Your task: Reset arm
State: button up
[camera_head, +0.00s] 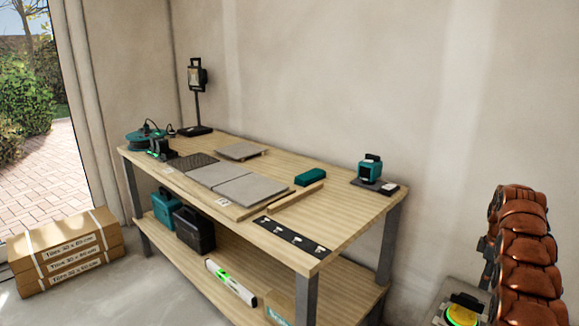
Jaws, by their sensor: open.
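My gripper does not show in the head view, so its place and what is near it cannot be seen. The workbench (345,226) has a light wooden top and grey legs and stands against the wall. On its top, two grey tiles (252,190) (215,173) lie side by side on a wooden board. Another grey tile (240,151) lies apart behind them.
A teal device (369,169) stands at the bench's right end, a work lamp (197,80) at the back left. A teal block (310,177), a wooden strip (297,196) and a black strip (292,237) lie right of the tiles. Tile boxes (67,252) are stacked on the floor.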

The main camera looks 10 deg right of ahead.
jog(key=s+a+r+m+g, duration=0.15)
jog(key=a+r, duration=0.25)
jog(key=a, duration=0.6)
jog(key=s+a+r+m, duration=0.2)
jog(key=s+a+r, duration=0.15)
jog(key=a, duration=0.55)
jog(key=s+a+r+m, duration=0.2)
jog(key=a+r, duration=0.3)
jog(key=a, duration=0.5)
jog(key=s+a+f+m, duration=0.1)
jog(key=s+a+f, duration=0.1)
jog(key=s+a, duration=1)
jog(key=s+a+f+m, duration=0.1)
jog(key=s+a+f, duration=0.2)
jog(key=s+a, duration=0.95)
jog(key=s+d+r+p, duration=0.2)
jog(key=r+p, duration=0.9)
jog(key=r, duration=0.1)
jog(key=s+d+r+p, duration=0.2)
jog(key=s+r+p, duration=0.1)
jog(key=r+p, duration=0.8)
jog(key=shift+r+p, duration=0.4)
jog(key=shift+r, duration=0.4)
jog(key=shift+s, duration=0.1)
